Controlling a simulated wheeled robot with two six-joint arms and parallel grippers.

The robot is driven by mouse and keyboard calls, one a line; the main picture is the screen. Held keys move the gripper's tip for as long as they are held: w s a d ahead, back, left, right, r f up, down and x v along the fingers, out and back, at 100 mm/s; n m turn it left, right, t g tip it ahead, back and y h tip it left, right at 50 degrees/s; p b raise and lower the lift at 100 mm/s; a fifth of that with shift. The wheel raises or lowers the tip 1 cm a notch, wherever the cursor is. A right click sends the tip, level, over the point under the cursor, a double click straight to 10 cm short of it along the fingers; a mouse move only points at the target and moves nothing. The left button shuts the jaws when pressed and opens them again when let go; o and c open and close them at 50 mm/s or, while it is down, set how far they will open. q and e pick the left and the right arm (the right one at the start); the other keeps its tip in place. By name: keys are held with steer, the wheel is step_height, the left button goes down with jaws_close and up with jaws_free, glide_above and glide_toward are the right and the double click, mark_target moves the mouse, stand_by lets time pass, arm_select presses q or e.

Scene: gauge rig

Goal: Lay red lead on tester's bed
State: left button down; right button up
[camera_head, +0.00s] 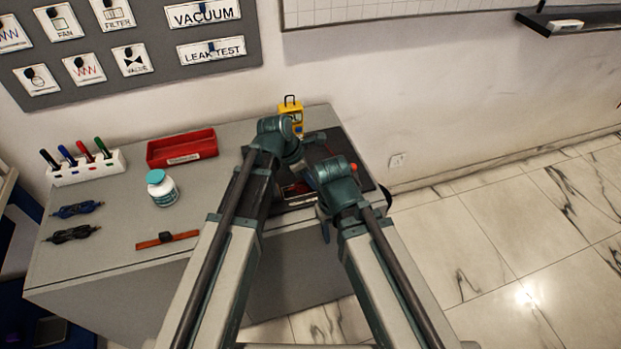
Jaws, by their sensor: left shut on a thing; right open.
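The yellow tester (291,106) stands upright at the back edge of the bench, partly hidden by my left arm. A thin reddish line that looks like the red lead (326,150) shows beside my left gripper (316,138), which is shut on it over the dark mat. My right gripper (325,229) is open, low at the front of the mat and mostly hidden by its own wrist. The tester's bed cannot be made out clearly behind my arms.
The dark mat (361,178) lies at the bench's right end. Bare bench (110,262) lies at front left.

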arm_select(q)
steer(key=shift+c, duration=0.2)
jaws_free()
stand_by(0.4)
step_height(320, 180, up, 8)
steer(key=p, duration=0.8)
stand_by(0.5)
